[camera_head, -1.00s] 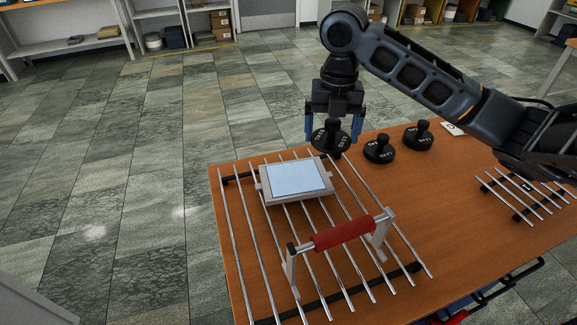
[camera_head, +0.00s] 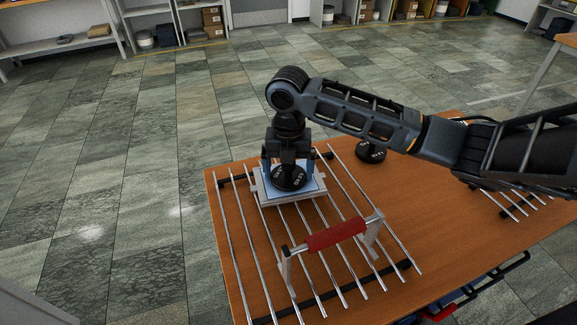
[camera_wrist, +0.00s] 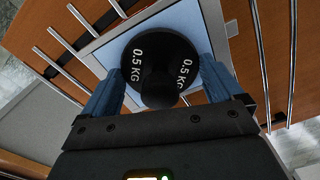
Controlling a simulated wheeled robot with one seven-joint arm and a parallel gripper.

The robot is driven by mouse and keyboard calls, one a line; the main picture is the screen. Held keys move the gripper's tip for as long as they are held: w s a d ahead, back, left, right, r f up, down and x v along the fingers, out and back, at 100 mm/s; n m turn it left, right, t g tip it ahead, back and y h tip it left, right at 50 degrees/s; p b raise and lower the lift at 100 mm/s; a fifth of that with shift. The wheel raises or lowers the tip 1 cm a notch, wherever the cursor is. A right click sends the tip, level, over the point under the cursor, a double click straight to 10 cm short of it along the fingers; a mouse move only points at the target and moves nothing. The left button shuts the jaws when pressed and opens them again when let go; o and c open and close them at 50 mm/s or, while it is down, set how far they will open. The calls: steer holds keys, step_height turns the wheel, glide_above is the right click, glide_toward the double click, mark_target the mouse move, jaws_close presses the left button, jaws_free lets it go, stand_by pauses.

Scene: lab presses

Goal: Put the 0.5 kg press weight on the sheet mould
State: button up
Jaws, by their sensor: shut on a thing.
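The black press weight (camera_head: 289,180), marked 0.5 KG in the wrist view (camera_wrist: 150,55), is in my gripper (camera_head: 287,168). The sheet mould (camera_head: 268,197), a pale frame with a light blue sheet, lies on the metal rods. The weight is over the mould's sheet, upright; in the wrist view the sheet (camera_wrist: 120,45) shows behind it. I cannot tell whether the weight touches the sheet.
A rack of metal rods (camera_head: 237,250) lies on the wooden table (camera_head: 405,215). Another black weight (camera_head: 371,151) stands right of the mould, partly behind my arm. A second rod rack (camera_head: 512,211) is at the right.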

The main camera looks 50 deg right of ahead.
steer(key=shift+f, duration=0.1)
steer(key=o, duration=1.1)
step_height(320, 180, up, 12)
steer(key=shift+r+b, duration=0.15)
steer(key=shift+b, duration=0.55)
